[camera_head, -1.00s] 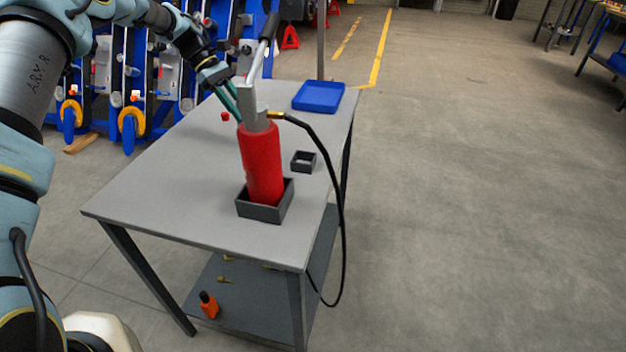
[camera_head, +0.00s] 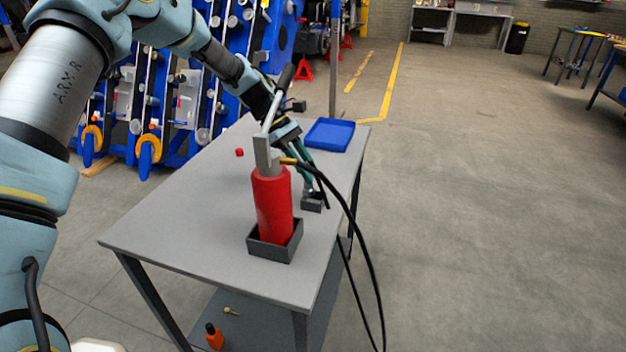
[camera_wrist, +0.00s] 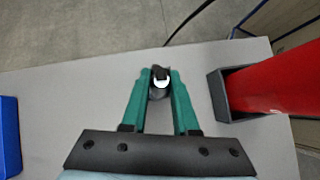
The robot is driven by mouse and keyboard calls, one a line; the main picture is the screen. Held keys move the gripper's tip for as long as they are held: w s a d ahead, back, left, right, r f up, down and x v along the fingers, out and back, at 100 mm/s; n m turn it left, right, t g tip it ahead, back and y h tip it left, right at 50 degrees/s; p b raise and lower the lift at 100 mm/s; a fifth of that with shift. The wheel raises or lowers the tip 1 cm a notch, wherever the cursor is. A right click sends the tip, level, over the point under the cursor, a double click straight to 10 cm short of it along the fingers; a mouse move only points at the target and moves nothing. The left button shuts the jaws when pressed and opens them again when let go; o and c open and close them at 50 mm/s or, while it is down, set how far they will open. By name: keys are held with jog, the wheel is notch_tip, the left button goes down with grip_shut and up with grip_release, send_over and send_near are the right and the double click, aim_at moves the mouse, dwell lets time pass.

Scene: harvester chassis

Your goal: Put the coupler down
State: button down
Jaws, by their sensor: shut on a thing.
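The coupler (camera_wrist: 161,80) is a small metal piece with a dark end, between my fingertips in the wrist view. My gripper (camera_head: 307,182) is shut on it, with green fingers pointing down behind the red pump cylinder. The fingertips are at the small dark square holder (camera_head: 312,204) on the grey table. I cannot tell whether the coupler touches the holder or is inside it. My gripper also shows in the wrist view (camera_wrist: 160,84). A black hose (camera_head: 358,238) runs from the pump's top over the table's right edge.
The red pump cylinder (camera_head: 272,205) stands upright in a dark square holder (camera_head: 268,252), close to my fingers. A blue tray (camera_head: 330,135) lies at the table's far end. A small red cap (camera_head: 239,152) lies on the left. The table's (camera_head: 180,215) left part is clear.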

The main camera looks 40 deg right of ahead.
aim_at(313, 189)
jog(key=shift+s+d+r, duration=0.1)
jog(key=shift+s+d, duration=0.05)
jog(key=shift+s, duration=0.25)
jog(key=shift+s+d+f+p, duration=0.15)
jog(key=shift+f+p, duration=0.3)
jog(key=shift+f, duration=0.5)
jog(key=shift+s+a+f+p, duration=0.1)
jog(key=shift+f+p, duration=0.35)
jog(key=shift+f, duration=0.45)
jog(key=c, duration=0.7)
grip_release()
jog(key=b+v, duration=0.3)
jog(key=v, duration=0.9)
